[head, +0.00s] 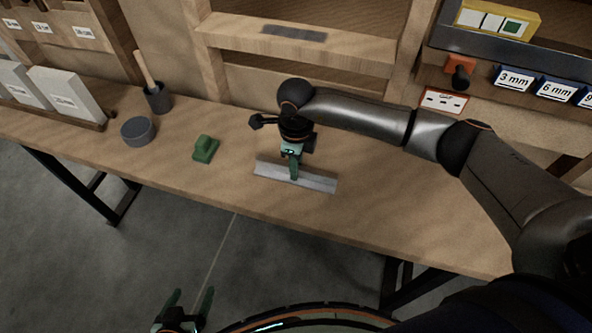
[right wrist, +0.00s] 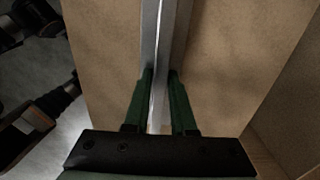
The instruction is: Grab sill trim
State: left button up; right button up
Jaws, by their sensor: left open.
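The sill trim (head: 318,182) is a long grey metal strip with a raised lengthwise flange. It lies on the wooden bench near the front edge, right of a green block. My right gripper (head: 294,176) points down at its middle. In the right wrist view, the green fingers of my right gripper (right wrist: 160,85) stand close together, one on each side of the trim's flange (right wrist: 162,35), and appear shut on it. The trim seems to rest on the bench. My left gripper (head: 189,300) is open and empty, low in front of the bench.
On the bench (head: 222,190) are the green block (head: 205,149), a dark round tin (head: 138,131), a cup with a wooden handle (head: 158,99) and white boxes (head: 66,95). A dark strip (head: 294,33) lies on the wooden ledge behind. Labelled bins (head: 513,79) stand back right.

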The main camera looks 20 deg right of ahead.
grip_shut()
dwell(0.4)
